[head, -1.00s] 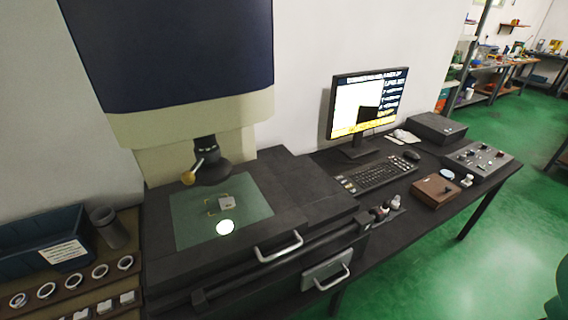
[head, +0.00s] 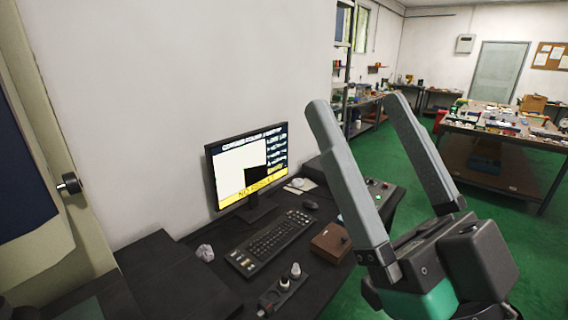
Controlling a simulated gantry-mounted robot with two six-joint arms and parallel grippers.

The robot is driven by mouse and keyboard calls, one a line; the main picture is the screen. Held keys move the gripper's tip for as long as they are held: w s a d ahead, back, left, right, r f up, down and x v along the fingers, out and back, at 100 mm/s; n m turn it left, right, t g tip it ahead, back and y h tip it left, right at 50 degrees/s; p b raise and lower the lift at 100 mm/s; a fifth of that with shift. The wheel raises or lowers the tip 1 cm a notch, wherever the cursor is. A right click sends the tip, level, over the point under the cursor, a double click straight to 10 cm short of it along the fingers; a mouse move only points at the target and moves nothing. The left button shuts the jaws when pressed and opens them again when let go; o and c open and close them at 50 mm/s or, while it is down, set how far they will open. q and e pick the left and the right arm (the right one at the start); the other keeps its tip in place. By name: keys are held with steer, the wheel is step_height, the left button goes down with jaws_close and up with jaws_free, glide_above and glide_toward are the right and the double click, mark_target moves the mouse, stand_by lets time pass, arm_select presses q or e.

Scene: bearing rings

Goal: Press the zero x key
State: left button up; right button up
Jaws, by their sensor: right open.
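A dark keyboard (head: 270,243) lies on the desk in front of the monitor. A few lighter keys show at its near left end, but their labels are too small to read, so I cannot tell which is the zero x key. The monitor (head: 248,170) shows a white area, a black block and a yellow band. My right gripper (head: 355,102) is large in the foreground at the right, open and empty, fingers pointing up, well apart from the keyboard. Its finger covers part of the grey control box (head: 381,187). My left gripper is out of view.
A brown box (head: 331,242), a mouse (head: 310,205) and a holder with small knobs (head: 284,285) lie around the keyboard. Crumpled paper (head: 205,253) sits left of it. The measuring machine's column (head: 75,225) stands at the left.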

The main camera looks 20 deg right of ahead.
steer(key=shift+w+d+r, duration=0.1)
steer(key=shift+d+r, duration=0.15)
steer(key=shift+c, duration=0.3)
jaws_close()
stand_by(1.5)
